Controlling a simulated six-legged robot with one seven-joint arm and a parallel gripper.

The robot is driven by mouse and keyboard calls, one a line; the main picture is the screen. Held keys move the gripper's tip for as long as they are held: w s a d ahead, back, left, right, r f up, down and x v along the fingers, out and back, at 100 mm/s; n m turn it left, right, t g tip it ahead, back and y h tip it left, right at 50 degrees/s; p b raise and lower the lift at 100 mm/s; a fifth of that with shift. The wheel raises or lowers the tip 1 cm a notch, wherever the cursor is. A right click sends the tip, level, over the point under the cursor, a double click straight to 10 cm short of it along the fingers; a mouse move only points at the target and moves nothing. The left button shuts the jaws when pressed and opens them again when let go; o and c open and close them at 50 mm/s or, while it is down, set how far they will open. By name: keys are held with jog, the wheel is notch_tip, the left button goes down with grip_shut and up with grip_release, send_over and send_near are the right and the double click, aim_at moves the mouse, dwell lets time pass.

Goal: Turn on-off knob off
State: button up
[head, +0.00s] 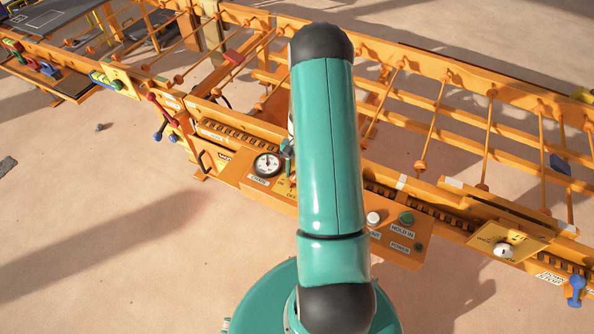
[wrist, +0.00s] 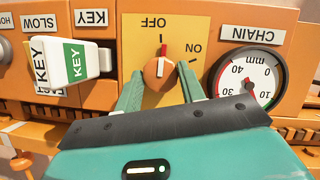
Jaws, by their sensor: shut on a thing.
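The on-off knob (wrist: 158,76) is orange with a white line on its face, on a yellow plate (wrist: 190,32) marked OFF and ON in the wrist view. A red mark shows at the knob's upper edge, on the side of the OFF label (wrist: 152,22). The ON label (wrist: 196,53) is to the right. My gripper (wrist: 160,70) is shut on the knob, one teal finger on each side. In the head view my arm hides the knob and most of the gripper; a bit of the yellow plate (head: 282,187) shows.
The CHAIN dial gauge (wrist: 246,80) is close right of my gripper. A KEY switch with a white and green tag (wrist: 76,60) sticks out at left. In the head view, white and green buttons (head: 406,218) are right of my arm. Orange rails (head: 450,70) run behind.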

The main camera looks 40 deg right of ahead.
jog(key=shift+n, duration=0.6)
jog(key=shift+g, duration=0.3)
jog(key=o, duration=1)
jog(key=shift+c, duration=0.2)
jog(key=shift+w, duration=0.1)
jog(key=v, duration=1.3)
jog(key=shift+r, duration=0.4)
jog(key=shift+a, duration=0.15)
